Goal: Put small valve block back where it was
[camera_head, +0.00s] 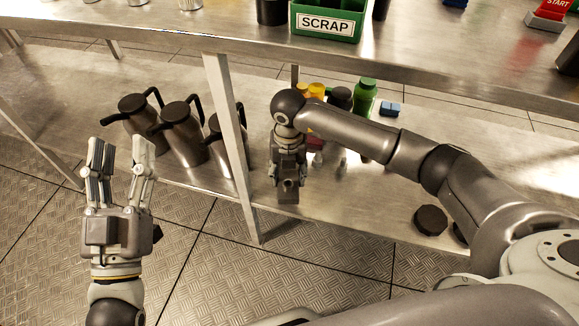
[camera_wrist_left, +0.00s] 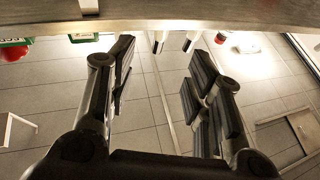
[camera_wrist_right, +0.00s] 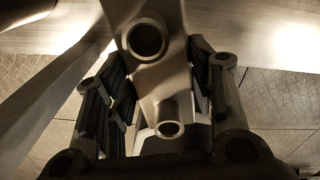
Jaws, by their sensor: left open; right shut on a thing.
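The small valve block (camera_wrist_right: 155,75) is a metallic body with round ports, seen close up in the right wrist view. My right gripper (camera_wrist_right: 160,110) is shut on it, with dark finger pads on both sides. In the head view my right gripper (camera_head: 288,165) points down over the lower shelf, beside a table leg, and largely hides the block. I cannot tell whether the block touches the shelf. My left gripper (camera_head: 120,160) is open and empty in front of the table; its spread fingers also show in the left wrist view (camera_wrist_left: 160,85).
The lower shelf (camera_head: 400,150) carries dark jugs (camera_head: 182,130) at left, a green bottle (camera_head: 364,97), yellow-topped items and a small blue block (camera_head: 390,109). The table leg (camera_head: 228,140) stands close left of my right gripper. The upper table holds a green SCRAP bin (camera_head: 326,22).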

